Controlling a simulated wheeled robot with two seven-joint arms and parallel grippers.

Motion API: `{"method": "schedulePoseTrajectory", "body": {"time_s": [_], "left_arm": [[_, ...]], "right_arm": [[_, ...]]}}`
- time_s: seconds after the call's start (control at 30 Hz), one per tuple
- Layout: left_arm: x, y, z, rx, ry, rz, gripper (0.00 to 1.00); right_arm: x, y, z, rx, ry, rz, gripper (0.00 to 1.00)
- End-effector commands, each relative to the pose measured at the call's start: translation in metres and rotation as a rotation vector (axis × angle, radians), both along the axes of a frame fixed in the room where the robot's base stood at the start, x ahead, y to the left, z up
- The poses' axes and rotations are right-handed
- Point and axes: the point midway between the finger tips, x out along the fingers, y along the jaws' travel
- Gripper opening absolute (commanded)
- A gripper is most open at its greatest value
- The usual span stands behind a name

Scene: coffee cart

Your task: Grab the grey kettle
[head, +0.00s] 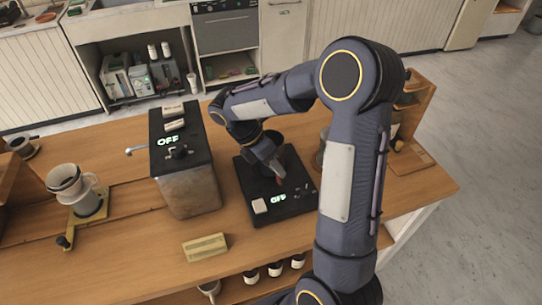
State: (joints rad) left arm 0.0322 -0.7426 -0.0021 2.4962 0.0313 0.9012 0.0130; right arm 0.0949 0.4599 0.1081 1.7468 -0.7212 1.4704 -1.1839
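My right arm comes in from the lower right, and its gripper (276,172) points down over a black base plate (290,207) marked "OFF". A dark rounded shape (273,136) shows just behind the gripper; it may be part of the grey kettle, but most of it is hidden by my wrist. No kettle shows clearly elsewhere. The fingers are small and partly covered, so I cannot tell whether they are open or what they touch. My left gripper is not in view.
A metal box machine (188,190) with a black top stands left of the plate. A yellowish block (205,247) lies in front. A white pour-over dripper (65,182) stands at the left. A wooden shelf unit (418,98) is at the right, partly behind my arm.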

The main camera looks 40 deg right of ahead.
Motion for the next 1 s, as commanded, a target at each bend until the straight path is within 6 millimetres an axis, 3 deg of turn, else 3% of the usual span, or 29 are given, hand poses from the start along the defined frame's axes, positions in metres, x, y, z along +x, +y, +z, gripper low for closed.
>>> {"method": "schedulePoseTrajectory", "body": {"time_s": [0.17,0.37,0.83,1.0], "left_arm": [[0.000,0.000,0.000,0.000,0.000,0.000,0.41],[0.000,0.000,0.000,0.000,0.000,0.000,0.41],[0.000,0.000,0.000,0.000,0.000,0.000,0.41],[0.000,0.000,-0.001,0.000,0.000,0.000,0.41]], "right_arm": [[0.000,0.000,0.000,0.000,0.000,0.000,0.24],[0.000,0.000,0.000,0.000,0.000,0.000,0.00],[0.001,0.000,0.002,-0.001,-0.003,-0.001,0.00],[0.001,0.000,0.014,0.000,-0.005,0.000,0.00]]}}
